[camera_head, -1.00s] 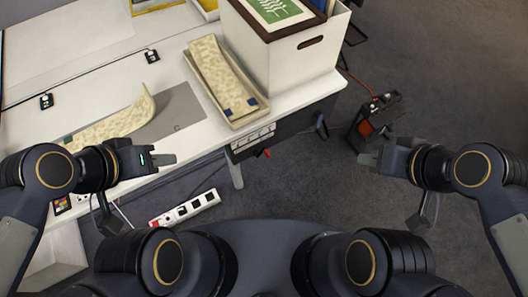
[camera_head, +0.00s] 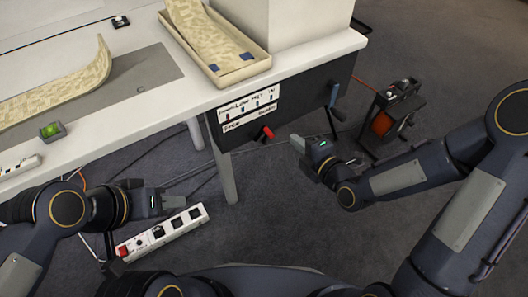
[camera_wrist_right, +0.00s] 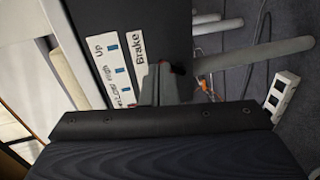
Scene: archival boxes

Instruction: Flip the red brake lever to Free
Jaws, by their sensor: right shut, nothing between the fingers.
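The red brake lever (camera_head: 266,132) sticks out from the black panel (camera_head: 288,103) under the table's front edge. In the head view the white label strip (camera_head: 250,116) above it seems to read Free on its left and Brake on its right. My right gripper (camera_head: 298,146) is shut and empty, a little right of the lever. In the right wrist view the shut fingers (camera_wrist_right: 161,82) lie by the Brake label (camera_wrist_right: 136,45), and they partly hide red bits near their tips. My left gripper (camera_head: 178,201) is at the lower left, away from the lever; its jaw opening is unclear.
A blue-tipped crank handle (camera_head: 333,94) hangs at the panel's right end. A black device with a red part (camera_head: 388,110) stands on the floor to the right. A white power strip (camera_head: 165,232) lies below my left gripper.

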